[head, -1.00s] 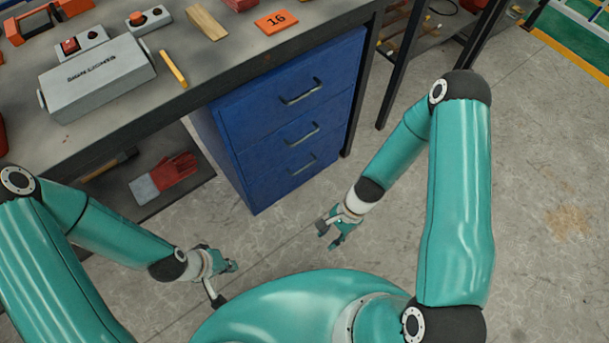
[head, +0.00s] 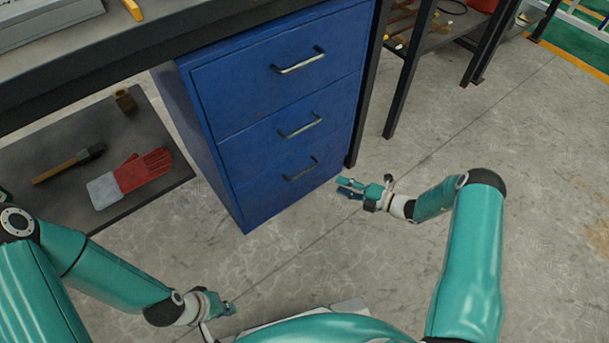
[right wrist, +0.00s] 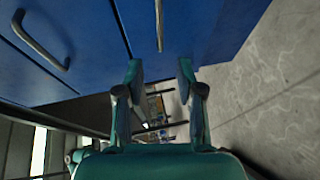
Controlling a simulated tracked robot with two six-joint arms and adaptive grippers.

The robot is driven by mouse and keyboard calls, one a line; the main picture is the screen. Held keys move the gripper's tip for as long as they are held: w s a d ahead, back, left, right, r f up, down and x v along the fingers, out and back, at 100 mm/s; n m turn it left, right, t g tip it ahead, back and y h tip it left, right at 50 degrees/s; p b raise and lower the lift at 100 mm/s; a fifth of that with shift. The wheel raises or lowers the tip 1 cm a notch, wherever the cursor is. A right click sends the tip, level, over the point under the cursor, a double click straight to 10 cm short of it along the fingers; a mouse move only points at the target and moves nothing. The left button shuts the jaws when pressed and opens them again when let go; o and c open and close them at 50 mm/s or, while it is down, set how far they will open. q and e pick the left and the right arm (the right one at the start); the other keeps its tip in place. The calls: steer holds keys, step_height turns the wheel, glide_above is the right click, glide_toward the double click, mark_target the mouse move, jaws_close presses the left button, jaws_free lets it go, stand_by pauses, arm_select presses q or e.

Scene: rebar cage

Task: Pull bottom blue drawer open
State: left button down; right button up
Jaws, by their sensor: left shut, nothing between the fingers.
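The blue drawer cabinet (head: 205,140) stands under the workbench with three closed drawers. The bottom drawer (head: 270,195) has a metal bar handle (head: 301,170). My right gripper (head: 346,188) is open and empty, right of the bottom drawer's front and apart from it. In the right wrist view its fingers (right wrist: 160,72) point toward the blue front, and a handle (right wrist: 159,25), seemingly the bottom one, lies ahead of the gap between them. Another drawer handle (right wrist: 40,42) shows at the left. My left gripper (head: 230,309) is shut and empty, low over the floor, away from the cabinet.
The workbench top (head: 190,25) overhangs the cabinet, with a dark leg at its right. A lower shelf (head: 60,160) holds red and grey gloves (head: 130,178) and a hammer (head: 70,163). The floor (head: 310,255) before the cabinet is clear.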

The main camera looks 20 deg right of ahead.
mark_target(304, 171)
steer(key=b+x, duration=0.4)
steer(key=x, duration=1.1)
steer(key=shift+f, duration=0.2)
steer(key=shift+s, duration=0.1)
jaws_close()
steer(key=shift+d, duration=0.15)
